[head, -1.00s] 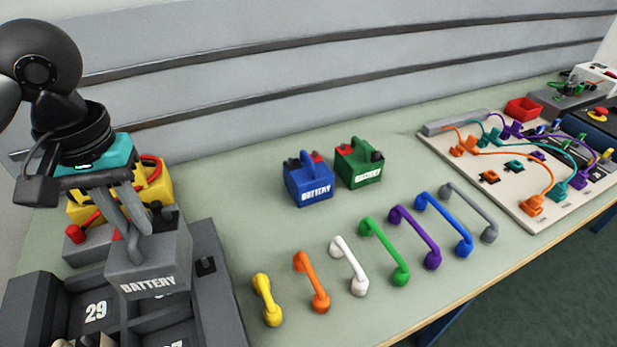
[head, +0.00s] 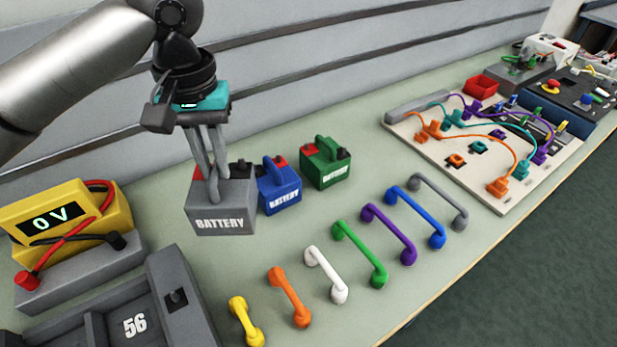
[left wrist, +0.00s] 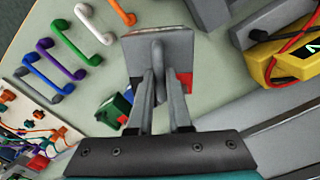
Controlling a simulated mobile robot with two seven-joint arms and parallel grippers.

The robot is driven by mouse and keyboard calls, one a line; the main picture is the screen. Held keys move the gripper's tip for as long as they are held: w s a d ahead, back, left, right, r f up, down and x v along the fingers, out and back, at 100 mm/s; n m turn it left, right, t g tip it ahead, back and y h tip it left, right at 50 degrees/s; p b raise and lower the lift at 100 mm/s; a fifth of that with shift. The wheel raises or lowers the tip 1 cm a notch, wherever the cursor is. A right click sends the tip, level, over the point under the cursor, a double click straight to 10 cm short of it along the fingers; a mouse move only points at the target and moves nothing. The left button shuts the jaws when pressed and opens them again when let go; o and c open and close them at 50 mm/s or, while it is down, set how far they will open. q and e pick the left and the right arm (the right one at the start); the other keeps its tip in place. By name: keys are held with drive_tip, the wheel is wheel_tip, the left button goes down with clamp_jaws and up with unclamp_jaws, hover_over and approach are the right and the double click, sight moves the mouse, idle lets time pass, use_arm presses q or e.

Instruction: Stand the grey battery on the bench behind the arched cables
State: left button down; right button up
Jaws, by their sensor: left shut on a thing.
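The grey battery (head: 221,213) has white BATTERY lettering and a red terminal, and hangs upright from my left gripper (head: 214,195). The gripper is shut on its handle; in the left wrist view the fingers (left wrist: 152,90) clasp the handle of the grey battery (left wrist: 180,47). The battery is at the left of the blue battery (head: 280,188), partly covering it. I cannot tell whether its base touches the bench (head: 330,215). The arched cables stand in a row in front, from the yellow cable (head: 246,322) to the grey cable (head: 440,200). My right gripper is not in view.
A green battery (head: 325,165) stands beside the blue one. A yellow meter (head: 70,222) reading 0 V is at the left, behind a dark tray (head: 178,300) marked 56.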

use_arm(q)
drive_tip(key=w+r+n+p, duration=0.1)
drive_tip(key=p, duration=0.1)
drive_tip(key=w+a+r+n+p, duration=0.1)
drive_tip(key=w+r, duration=0.1)
drive_tip(key=shift+w+r+p, duration=0.2)
drive_tip(key=shift+r+p, duration=0.1)
drive_tip(key=shift+p, duration=0.05)
drive_tip(key=shift+w+a+r+n+p, duration=0.4)
drive_tip(key=shift+a+n+p, duration=0.3)
drive_tip(key=shift+p, duration=0.3)
drive_tip(key=shift+w+a+r+n+p, duration=0.3)
drive_tip(key=shift+w+a+n+p, duration=0.15)
drive_tip(key=shift+a+n+p, duration=0.4)
drive_tip(key=shift+w+a+r+n+p, duration=0.35)
drive_tip(key=shift+w+a+n+p, duration=0.15)
drive_tip(key=shift+p, duration=0.6)
wheel_tip(320, 180, down, 20)
drive_tip(key=b, duration=0.2)
drive_tip(key=shift+s+f, duration=0.1)
drive_tip(key=c, duration=1.2)
unclamp_jaws()
drive_tip(key=shift+s+f, duration=0.1)
drive_tip(key=shift+f, duration=0.1)
drive_tip(key=shift+c, duration=0.2)
drive_tip(key=o, duration=0.4)
